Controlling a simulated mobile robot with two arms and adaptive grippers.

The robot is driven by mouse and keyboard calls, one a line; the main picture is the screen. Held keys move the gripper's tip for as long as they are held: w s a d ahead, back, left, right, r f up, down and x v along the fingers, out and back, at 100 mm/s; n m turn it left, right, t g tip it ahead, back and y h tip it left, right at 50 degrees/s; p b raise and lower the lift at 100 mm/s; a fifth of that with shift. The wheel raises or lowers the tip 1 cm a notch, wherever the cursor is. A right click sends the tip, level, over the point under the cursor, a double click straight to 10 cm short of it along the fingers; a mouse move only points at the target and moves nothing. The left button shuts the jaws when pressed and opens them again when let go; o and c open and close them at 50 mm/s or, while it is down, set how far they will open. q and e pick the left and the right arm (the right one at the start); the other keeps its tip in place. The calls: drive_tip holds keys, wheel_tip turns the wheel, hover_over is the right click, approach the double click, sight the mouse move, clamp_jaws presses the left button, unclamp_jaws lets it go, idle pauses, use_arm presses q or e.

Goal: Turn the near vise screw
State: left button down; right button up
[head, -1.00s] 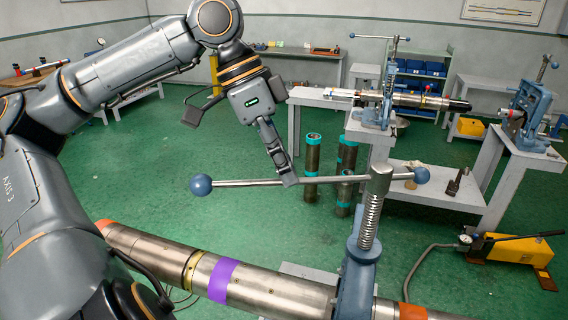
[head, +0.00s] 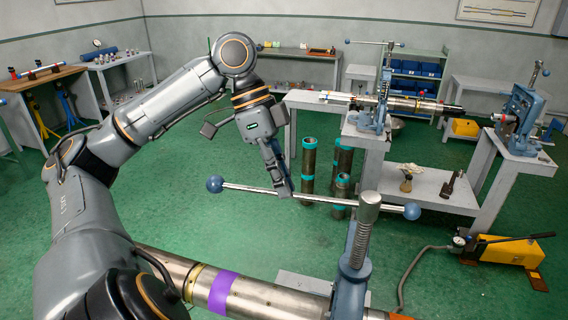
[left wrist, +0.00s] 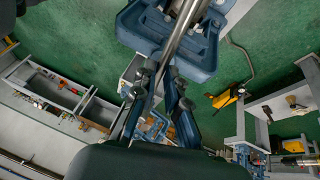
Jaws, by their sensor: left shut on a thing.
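The near vise (head: 350,292) stands at the lower right of the head view, with its upright threaded screw (head: 359,243) on top. A steel handle bar (head: 330,201) with blue ball ends (head: 214,184) passes through the screw head. My left gripper (head: 284,191) is shut on the bar, between the left ball and the screw head. In the left wrist view my fingers (left wrist: 163,82) point toward the bar (left wrist: 181,32), and the blue vise (left wrist: 190,68) lies beyond. The exact finger contact is hard to see. My right gripper is in neither view.
A long steel pipe (head: 263,298) with a purple band runs through the near vise below my arm. Green-topped tubes (head: 309,166) stand on the floor behind the bar. A far vise (head: 368,114) on a bench and a yellow pump (head: 507,247) stand to the right.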

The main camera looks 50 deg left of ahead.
use_arm(q)
drive_tip(key=c, duration=1.4)
unclamp_jaws()
drive_tip(key=shift+r, duration=0.1)
drive_tip(key=v, duration=1.2)
drive_tip(key=shift+d, duration=0.1)
